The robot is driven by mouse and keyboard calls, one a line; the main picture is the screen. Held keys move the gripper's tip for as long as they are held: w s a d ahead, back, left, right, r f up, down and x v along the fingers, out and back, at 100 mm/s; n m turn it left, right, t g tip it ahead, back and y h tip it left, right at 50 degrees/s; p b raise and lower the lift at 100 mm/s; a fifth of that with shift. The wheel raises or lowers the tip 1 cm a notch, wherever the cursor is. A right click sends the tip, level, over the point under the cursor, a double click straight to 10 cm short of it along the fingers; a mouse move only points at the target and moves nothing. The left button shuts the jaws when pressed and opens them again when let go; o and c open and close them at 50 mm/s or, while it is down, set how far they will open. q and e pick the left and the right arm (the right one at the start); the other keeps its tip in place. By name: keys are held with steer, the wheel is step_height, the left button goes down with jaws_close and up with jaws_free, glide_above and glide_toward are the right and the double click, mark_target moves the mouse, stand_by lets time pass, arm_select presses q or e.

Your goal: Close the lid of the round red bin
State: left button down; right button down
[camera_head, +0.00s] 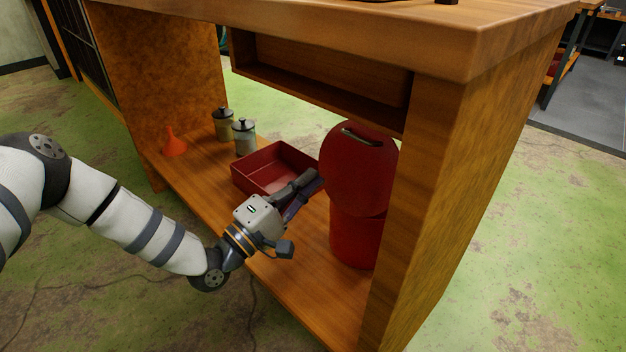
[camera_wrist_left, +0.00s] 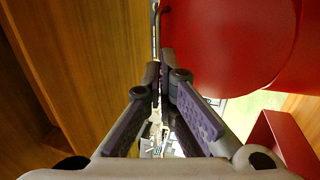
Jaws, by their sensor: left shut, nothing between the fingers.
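The round red bin (camera_head: 352,242) stands on the wooden shelf at its right end. Its round red lid (camera_head: 358,178) is raised and stands steeply tilted above the bin, with a metal handle (camera_head: 362,137) near its top edge. My left gripper (camera_head: 316,181) is shut and empty, its fingertips beside the left edge of the lid; I cannot tell whether they touch it. In the left wrist view the fingertips (camera_wrist_left: 162,66) are together, with the red lid (camera_wrist_left: 225,45) filling the upper right. The bin's opening is hidden behind the lid.
A red open tray (camera_head: 240,180) lies left of the bin. Two lidded jars (camera_head: 244,139) and an orange funnel (camera_head: 174,144) stand further left. The tabletop (camera_head: 400,28) and a hanging compartment (camera_head: 320,82) are above; a wooden side panel (camera_head: 440,200) closes in the right.

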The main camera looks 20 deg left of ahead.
arm_select(q)
step_height(320, 180, up, 3)
steer(key=b, duration=0.2)
glide_above(351, 170)
steer(key=s+a, duration=0.1)
steer(key=s, duration=0.2)
steer(key=shift+f, duration=0.2)
steer(key=shift+r, duration=0.1)
